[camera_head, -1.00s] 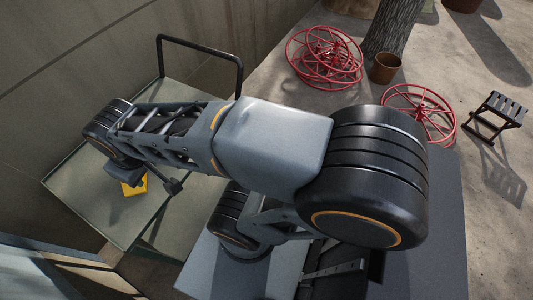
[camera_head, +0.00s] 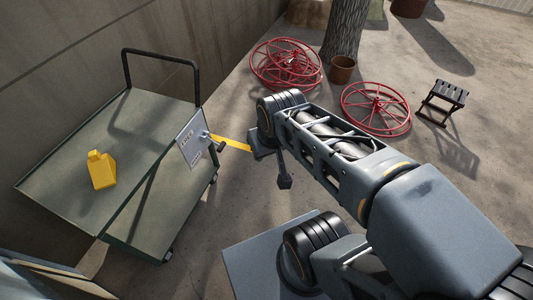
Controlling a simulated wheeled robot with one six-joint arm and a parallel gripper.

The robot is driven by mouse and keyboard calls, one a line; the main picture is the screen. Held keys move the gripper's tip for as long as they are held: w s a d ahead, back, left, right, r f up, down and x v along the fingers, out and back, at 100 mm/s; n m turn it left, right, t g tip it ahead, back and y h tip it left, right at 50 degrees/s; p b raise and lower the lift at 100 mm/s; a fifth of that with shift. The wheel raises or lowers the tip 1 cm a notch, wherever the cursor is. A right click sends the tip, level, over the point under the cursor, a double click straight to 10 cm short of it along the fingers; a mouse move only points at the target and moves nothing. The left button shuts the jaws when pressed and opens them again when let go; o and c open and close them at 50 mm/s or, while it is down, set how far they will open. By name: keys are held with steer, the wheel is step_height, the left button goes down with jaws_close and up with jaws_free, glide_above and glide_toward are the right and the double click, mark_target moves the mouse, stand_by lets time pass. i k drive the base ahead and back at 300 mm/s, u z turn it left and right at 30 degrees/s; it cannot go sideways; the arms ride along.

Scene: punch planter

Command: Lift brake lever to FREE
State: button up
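The brake lever (camera_head: 233,144) is a yellow bar with a dark fitting at its left part, next to a pale label plate (camera_head: 194,139) on the right side of a green-grey cart (camera_head: 110,120). The lever sticks out to the right, roughly level with a slight downward slope. The small print on the plate is too blurred to read. My gripper (camera_head: 262,153) is at the lever's right end, below the wrist joint.
The cart has a black push handle (camera_head: 160,53) and stands beside a concrete wall. Red wheels (camera_head: 286,64), a brown pot (camera_head: 342,69) and a black stool (camera_head: 442,101) are on the floor behind my arm.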

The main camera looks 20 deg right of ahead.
mark_target(221, 147)
steer(key=u, duration=0.4)
steer(key=i, duration=0.95)
steer(key=z, duration=0.95)
steer(key=k, duration=0.55)
steer(key=u, duration=1.15)
steer(key=i, duration=0.5)
